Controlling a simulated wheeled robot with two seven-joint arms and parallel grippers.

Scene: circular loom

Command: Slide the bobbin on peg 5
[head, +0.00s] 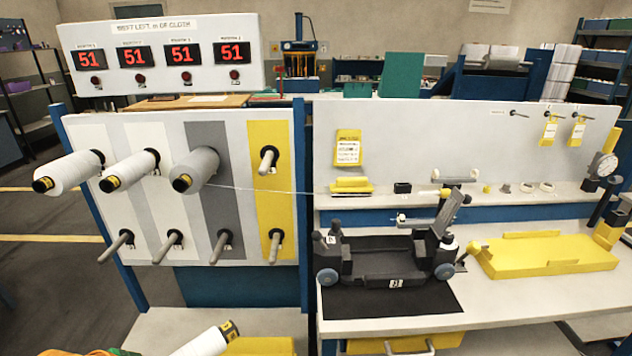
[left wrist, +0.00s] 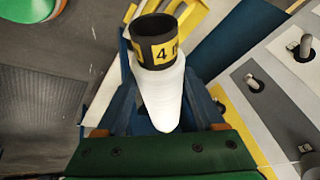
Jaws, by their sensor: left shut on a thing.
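A white bobbin (left wrist: 162,92) with a dark end and a yellow band marked 4 is in my left gripper (left wrist: 158,118), which is shut on it. The same bobbin (head: 205,341) shows at the bottom edge of the head view, tilted and apart from the peg panel. The upper row holds three white bobbins (head: 68,172), (head: 130,168), (head: 195,170). The upper peg on the yellow stripe (head: 267,160) is bare. The lower pegs (head: 116,246), (head: 167,246), (head: 221,246), (head: 275,246) are bare. Peg numbers are too small to read. My right gripper is not in view.
A thread runs right from the third upper bobbin to a yellow block (head: 351,185) on the bench shelf. A dark wheeled device (head: 385,262) stands on a black mat, with a yellow tray (head: 545,256) to its right. Four counters (head: 160,55) read 51.

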